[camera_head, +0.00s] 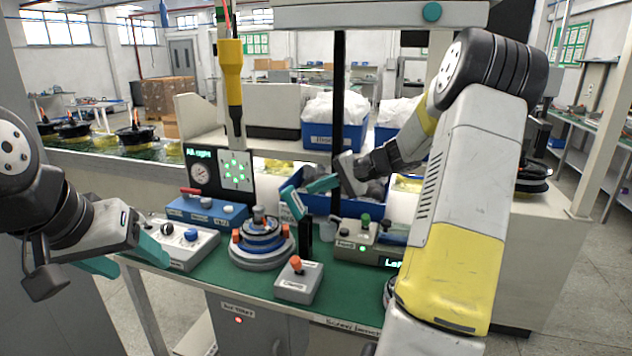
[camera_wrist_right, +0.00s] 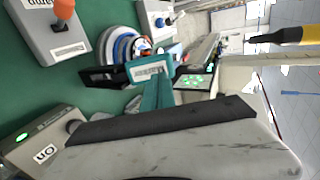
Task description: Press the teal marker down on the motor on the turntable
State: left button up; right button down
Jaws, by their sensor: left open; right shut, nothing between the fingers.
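The motor (camera_head: 262,236), with blue rings and orange clamps around it, sits on the grey turntable (camera_head: 262,263). The teal marker (camera_head: 292,202), a labelled piece, is tilted at the top of a black post to the right of the motor. In the right wrist view the marker (camera_wrist_right: 150,71) is in front of the motor (camera_wrist_right: 124,44). My right gripper (camera_head: 318,185) is shut and empty, its teal fingers right beside the marker; I cannot tell whether they touch. My left gripper (camera_head: 125,258) is open and empty, left of the turntable over the bench's left edge.
An orange-button box (camera_head: 298,280) stands in front of the post. A grey box with a green knob (camera_head: 368,240) is at right. A grey switch box (camera_head: 180,245) and a blue box (camera_head: 205,211) are at left. A yellow tool (camera_head: 231,72) hangs above. Blue bins stand behind.

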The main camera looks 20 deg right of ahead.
aim_at(293, 193)
jog(key=shift+x, duration=2.25)
jog(key=shift+w+a, duration=0.1)
jog(key=shift+w+a+g+h, duration=0.25)
jog(key=shift+a+g+h, duration=0.1)
jog(key=shift+a+h, duration=0.15)
jog(key=shift+w+a+g+h, duration=0.3)
jog(key=shift+a+g+h, duration=0.1)
jog(key=shift+h, duration=0.1)
jog(key=shift+w+a+f+g+h, duration=0.2)
jog(key=shift+w+a+g+h, duration=0.15)
jog(key=shift+a+h, duration=0.15)
jog(key=shift+w+a+f+g+h, duration=0.25)
jog(key=shift+a+g+h, duration=0.05)
jog(key=shift+a+h, duration=0.2)
jog(key=shift+w+a+f+g+h, duration=0.6)
jog(key=shift+a+f+g+h, duration=0.15)
jog(key=shift+h, duration=0.45)
jog(key=f+g+h, duration=0.1)
jog(key=w+a+f+g+h, duration=0.1)
jog(key=h, duration=0.1)
jog(key=shift+a+f, duration=0.2)
jog(key=shift+f, duration=0.05)
jog(key=shift+w+a+f, duration=0.1)
jog(key=shift+a+f, duration=0.05)
jog(key=shift+f, duration=0.65)
